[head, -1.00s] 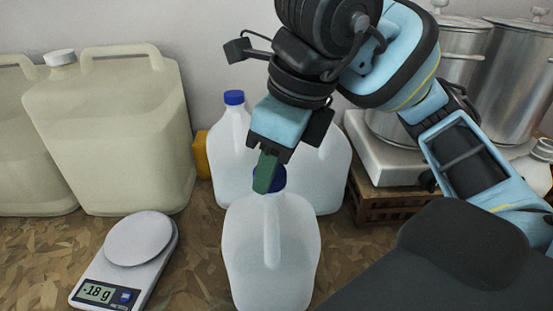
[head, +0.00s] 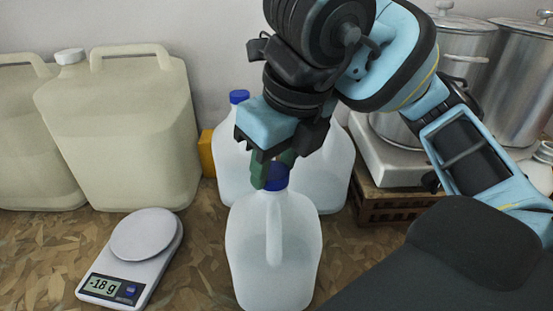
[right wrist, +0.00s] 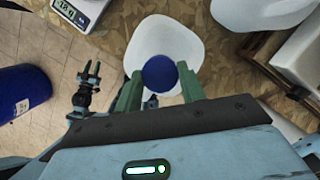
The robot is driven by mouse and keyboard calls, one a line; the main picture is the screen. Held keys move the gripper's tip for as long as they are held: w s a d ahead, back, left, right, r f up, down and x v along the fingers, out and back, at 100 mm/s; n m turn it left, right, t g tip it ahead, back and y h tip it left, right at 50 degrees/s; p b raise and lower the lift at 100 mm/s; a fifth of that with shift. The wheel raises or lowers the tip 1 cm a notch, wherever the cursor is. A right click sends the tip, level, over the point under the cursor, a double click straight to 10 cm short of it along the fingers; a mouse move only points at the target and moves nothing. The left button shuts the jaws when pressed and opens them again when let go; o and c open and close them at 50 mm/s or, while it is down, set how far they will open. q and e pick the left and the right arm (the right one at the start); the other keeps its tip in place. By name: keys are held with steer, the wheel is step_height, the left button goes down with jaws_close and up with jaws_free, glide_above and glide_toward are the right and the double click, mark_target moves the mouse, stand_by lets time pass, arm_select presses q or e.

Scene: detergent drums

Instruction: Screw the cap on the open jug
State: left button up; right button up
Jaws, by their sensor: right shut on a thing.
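The front jug (head: 273,245) is a translucent white bottle with a handle, standing upright on the table. A blue cap (head: 276,178) is at its mouth; from above it also shows in the right wrist view (right wrist: 160,73), over the white jug (right wrist: 150,38). My right gripper (head: 273,170) points down with its green fingers on either side of the cap, shut on it. I cannot tell whether the cap is seated on the thread. My left gripper (right wrist: 92,72) shows small in the right wrist view, away from the jug; its opening is unclear.
Two similar jugs stand close behind, one with a blue cap (head: 239,97). A scale (head: 140,245) reading -18 g is at the left. Large beige canisters (head: 120,130) stand behind it. A wooden crate (head: 390,205) and metal pots (head: 515,75) are at the right.

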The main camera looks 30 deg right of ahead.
steer(key=shift+f+m, duration=0.1)
steer(key=shift+m, duration=0.5)
arm_select(q)
steer(key=shift+s+f, duration=0.15)
steer(key=shift+s, duration=0.15)
arm_select(e)
steer(key=shift+m+h, duration=0.4)
steer(key=shift+m, duration=0.4)
steer(key=m+h, duration=0.1)
steer(key=m, duration=0.2)
steer(key=shift+a+m, duration=0.15)
steer(key=shift+m, duration=0.25)
arm_select(q)
steer(key=shift+w, duration=0.2)
arm_select(e)
steer(key=shift+m+g, duration=0.3)
arm_select(q)
steer(key=shift+w, duration=0.1)
arm_select(e)
steer(key=o, duration=0.8)
steer(key=shift+o, duration=0.2)
